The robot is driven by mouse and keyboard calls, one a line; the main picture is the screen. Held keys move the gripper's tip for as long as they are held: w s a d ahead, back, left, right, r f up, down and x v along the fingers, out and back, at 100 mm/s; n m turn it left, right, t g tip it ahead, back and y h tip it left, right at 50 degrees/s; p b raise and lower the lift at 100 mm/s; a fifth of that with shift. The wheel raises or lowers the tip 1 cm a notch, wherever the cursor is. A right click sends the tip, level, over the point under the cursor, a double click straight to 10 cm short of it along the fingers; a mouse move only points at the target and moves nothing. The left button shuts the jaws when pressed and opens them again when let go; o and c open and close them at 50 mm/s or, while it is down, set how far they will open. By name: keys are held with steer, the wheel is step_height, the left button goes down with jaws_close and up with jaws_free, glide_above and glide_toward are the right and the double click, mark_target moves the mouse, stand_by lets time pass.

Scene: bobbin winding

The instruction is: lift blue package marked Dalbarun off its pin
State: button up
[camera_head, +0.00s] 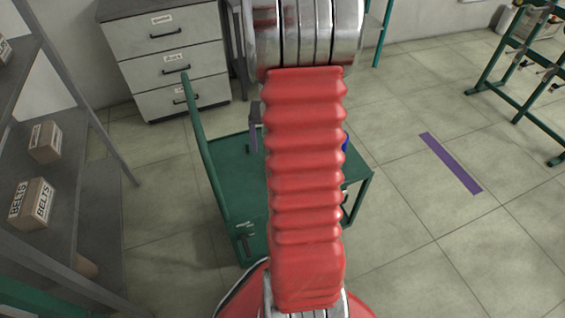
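A small sliver of something blue (346,139) shows just right of my arm, above the green cart (229,178). My arm hides most of it, so I cannot tell whether it is the Dalbarun package, and no marking is readable. No pin is clearly visible. My gripper is not in view. My red ribbed arm and its metal joints run up the middle of the picture and cover much of the cart.
A dark grey upright piece (256,113) with purple below it stands at the cart's back. Grey drawers (177,65) stand behind. A shelf on the left holds a box marked BELTS (32,203). A green rack stands far right. Floor with a purple strip (450,162) is clear.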

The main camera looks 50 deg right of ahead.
steer(key=w+d+f+m, duration=0.1)
steer(key=d+f+m, duration=0.1)
steer(key=d, duration=0.6)
steer(key=shift+w+f, duration=0.15)
steer(key=shift+f, duration=0.75)
step_height(320, 180, down, 9)
steer(key=shift+r, duration=0.2)
steer(key=shift+w+f, duration=0.2)
steer(key=shift+f, duration=2.4)
